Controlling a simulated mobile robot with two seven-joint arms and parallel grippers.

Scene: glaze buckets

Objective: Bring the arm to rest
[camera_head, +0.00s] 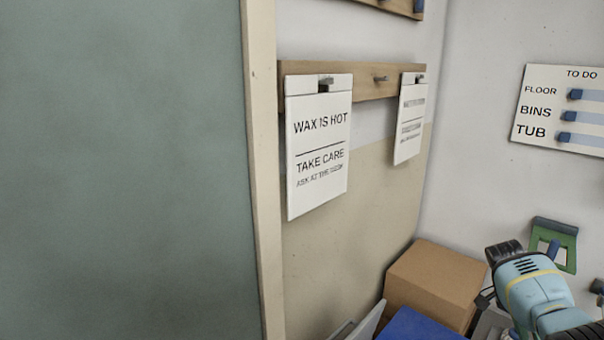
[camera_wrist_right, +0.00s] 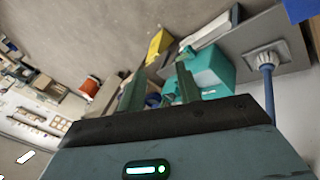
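My right gripper (camera_wrist_right: 160,70) shows in the right wrist view. Its two dark green fingers stand apart, and I see nothing held between them. A light blue arm part with a yellow band (camera_head: 530,285), apparently my right arm, shows at the lower right of the head view. The right gripper's fingers cannot be made out there. My left arm and left gripper are in neither view.
A cardboard box (camera_head: 435,280) and a blue surface (camera_head: 422,328) lie beside the arm. A wax warning sign (camera_head: 318,145) hangs on a wooden rail. In the wrist view, a teal container (camera_wrist_right: 210,70) and yellow object (camera_wrist_right: 158,45) lie beyond the fingers.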

